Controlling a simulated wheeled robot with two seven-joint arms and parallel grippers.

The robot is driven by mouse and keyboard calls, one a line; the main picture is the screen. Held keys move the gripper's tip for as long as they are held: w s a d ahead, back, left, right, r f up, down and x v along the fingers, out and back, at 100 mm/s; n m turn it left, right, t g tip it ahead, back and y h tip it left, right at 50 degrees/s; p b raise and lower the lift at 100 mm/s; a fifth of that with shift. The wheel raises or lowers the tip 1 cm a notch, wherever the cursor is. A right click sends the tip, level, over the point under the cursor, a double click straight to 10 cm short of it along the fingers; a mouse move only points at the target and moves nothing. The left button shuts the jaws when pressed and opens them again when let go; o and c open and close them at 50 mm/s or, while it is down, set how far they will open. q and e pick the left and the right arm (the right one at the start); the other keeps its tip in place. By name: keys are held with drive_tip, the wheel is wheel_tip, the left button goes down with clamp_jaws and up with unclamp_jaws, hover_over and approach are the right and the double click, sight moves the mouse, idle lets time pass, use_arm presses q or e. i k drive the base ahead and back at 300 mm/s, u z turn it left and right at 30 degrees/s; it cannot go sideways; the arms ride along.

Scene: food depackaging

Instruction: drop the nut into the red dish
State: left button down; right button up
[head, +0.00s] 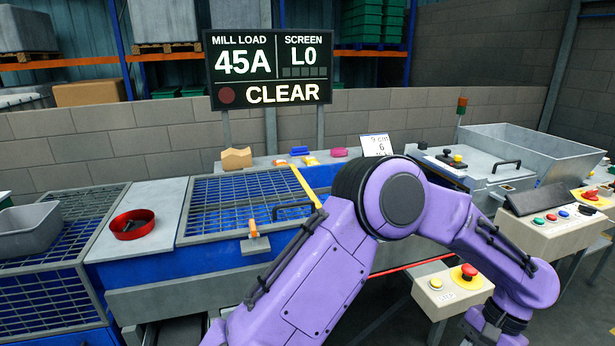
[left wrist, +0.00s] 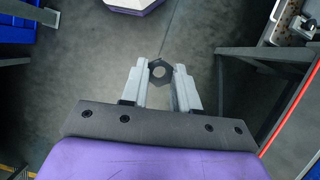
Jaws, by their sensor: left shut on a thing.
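The nut (left wrist: 160,83) is a dark hexagonal ring. In the left wrist view it sits between the fingertips of my left gripper (left wrist: 159,68), which is shut on it, with grey floor below. The red dish (head: 133,235) is round and shallow and stands on a grey plate at the left of the head view. Some dark pieces lie in it, too small to name. The head view shows a purple arm of mine across the middle and right, but neither gripper. The dish is not seen in the left wrist view.
A blue-framed mesh grate (head: 235,200) lies right of the dish, with an orange-handled tool (head: 254,232) at its front edge. A grey tub (head: 30,232) stands left. Button boxes (head: 452,290) and a metal hopper (head: 545,158) are at right. A sign (head: 268,68) reads CLEAR.

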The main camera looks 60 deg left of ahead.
sight(127, 225)
drive_tip(key=k, duration=1.5)
drive_tip(key=u, duration=1.75)
drive_tip(key=i, duration=0.55)
drive_tip(key=u, duration=0.1)
